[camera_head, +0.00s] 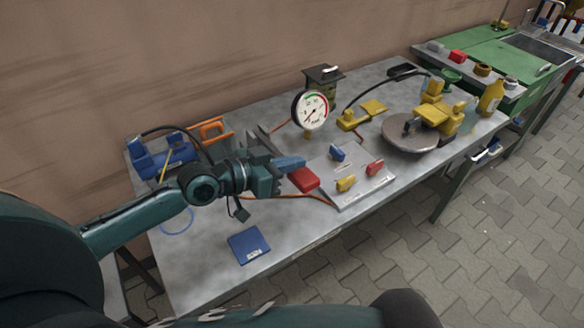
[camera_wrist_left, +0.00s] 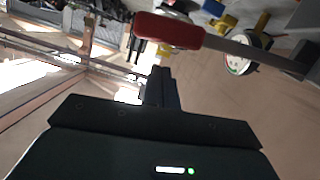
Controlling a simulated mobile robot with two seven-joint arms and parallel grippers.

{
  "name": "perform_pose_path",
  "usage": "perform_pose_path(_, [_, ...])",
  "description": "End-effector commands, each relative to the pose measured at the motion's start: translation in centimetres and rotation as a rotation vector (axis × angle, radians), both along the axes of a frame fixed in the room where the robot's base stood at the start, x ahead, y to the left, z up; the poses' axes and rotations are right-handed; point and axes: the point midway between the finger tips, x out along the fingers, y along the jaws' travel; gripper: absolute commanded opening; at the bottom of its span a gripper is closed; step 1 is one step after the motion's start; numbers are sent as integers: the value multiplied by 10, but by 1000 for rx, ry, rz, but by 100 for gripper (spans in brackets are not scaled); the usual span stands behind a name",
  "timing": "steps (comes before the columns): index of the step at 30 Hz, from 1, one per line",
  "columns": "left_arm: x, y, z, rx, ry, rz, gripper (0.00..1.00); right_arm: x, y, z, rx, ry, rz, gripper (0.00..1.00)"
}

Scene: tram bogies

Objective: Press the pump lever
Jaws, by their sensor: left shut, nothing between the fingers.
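The pump lever has a red grip (camera_head: 304,180) and shows in the head view just beyond and below my left fingertips. In the left wrist view the pump lever (camera_wrist_left: 170,30) shows as a red grip with a grey bar running right. My left gripper (camera_head: 297,162) is shut and empty, close beside the red grip. In the left wrist view its closed fingers (camera_wrist_left: 161,75) point toward the grip. I cannot tell whether they touch it. My gripper hides much of the lever's bar in the head view. My right gripper is not in view.
A round pressure gauge (camera_head: 310,110) stands behind the lever. A light plate (camera_head: 352,197) with small coloured pieces lies right of the grip. A blue clamp-like block (camera_head: 160,158) and a blue pad (camera_head: 249,245) are on the grey table. A round disc (camera_head: 410,137) stands farther right.

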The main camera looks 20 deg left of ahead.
Motion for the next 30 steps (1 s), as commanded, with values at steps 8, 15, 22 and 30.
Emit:
perform_pose_path(8, [-2, -2, -20, -2, -2, 1, 0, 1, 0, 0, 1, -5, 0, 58])
perform_pose_path(15, [-2, -2, -20, -2, -2, 1, 0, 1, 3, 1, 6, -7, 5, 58])
perform_pose_path(22, [-2, -2, -42, 56, -46, 2, 0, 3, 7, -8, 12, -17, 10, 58])
perform_pose_path(30, [-4, -4, -98, 201, -156, -1, 0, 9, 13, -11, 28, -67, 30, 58])
